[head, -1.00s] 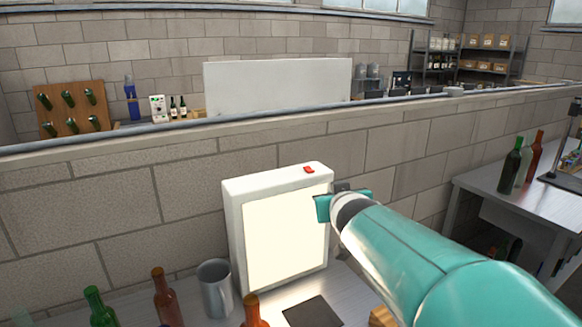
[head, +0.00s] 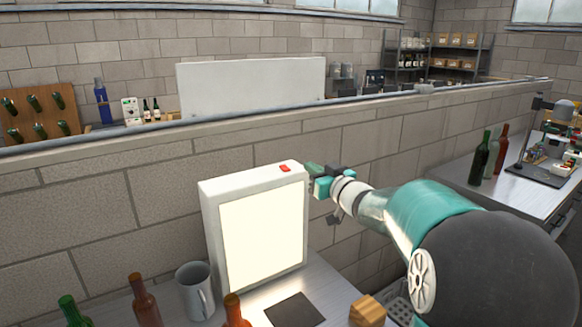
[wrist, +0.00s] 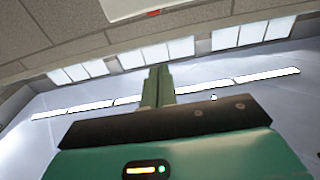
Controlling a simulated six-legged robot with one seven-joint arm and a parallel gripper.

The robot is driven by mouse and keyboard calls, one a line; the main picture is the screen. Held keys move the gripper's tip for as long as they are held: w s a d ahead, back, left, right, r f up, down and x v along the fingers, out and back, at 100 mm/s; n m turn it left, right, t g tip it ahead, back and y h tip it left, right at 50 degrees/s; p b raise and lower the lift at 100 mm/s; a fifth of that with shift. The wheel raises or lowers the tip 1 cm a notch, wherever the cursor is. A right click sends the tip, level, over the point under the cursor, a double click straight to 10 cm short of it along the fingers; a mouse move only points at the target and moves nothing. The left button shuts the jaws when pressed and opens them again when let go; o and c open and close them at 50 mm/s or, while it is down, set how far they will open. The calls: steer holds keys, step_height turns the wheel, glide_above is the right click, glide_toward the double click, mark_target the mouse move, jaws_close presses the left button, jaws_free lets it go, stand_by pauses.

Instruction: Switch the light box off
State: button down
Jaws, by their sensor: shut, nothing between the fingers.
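The light box (head: 262,238) stands upright against the block wall, a white case with its front panel glowing. A small red switch (head: 285,169) is on its top face, near the right end. My gripper (head: 310,168) is just right of the box's top right corner, about level with the switch in the picture, with its fingers pointing left. The fingers (wrist: 159,84) are together and empty in the wrist view. That view also shows the red switch (wrist: 153,13) at the top edge, beyond the fingertips, on the pale box (wrist: 124,8). The fingers appear apart from the switch.
A grey mug (head: 194,290) and several bottles, one of them brown (head: 145,299), stand left of and before the box. A dark pad (head: 294,310) and a wooden block (head: 367,311) lie in front. The block wall (head: 110,195) is close behind.

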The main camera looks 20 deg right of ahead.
glide_above(290, 173)
steer(key=shift+s+d+r, duration=0.1)
steer(key=shift+s+r, duration=0.05)
steer(key=shift+s, duration=0.15)
steer(key=shift+w+f, duration=0.2)
steer(key=shift+f, duration=1.05)
steer(key=shift+w+f, duration=0.15)
steer(key=shift+f, duration=0.3)
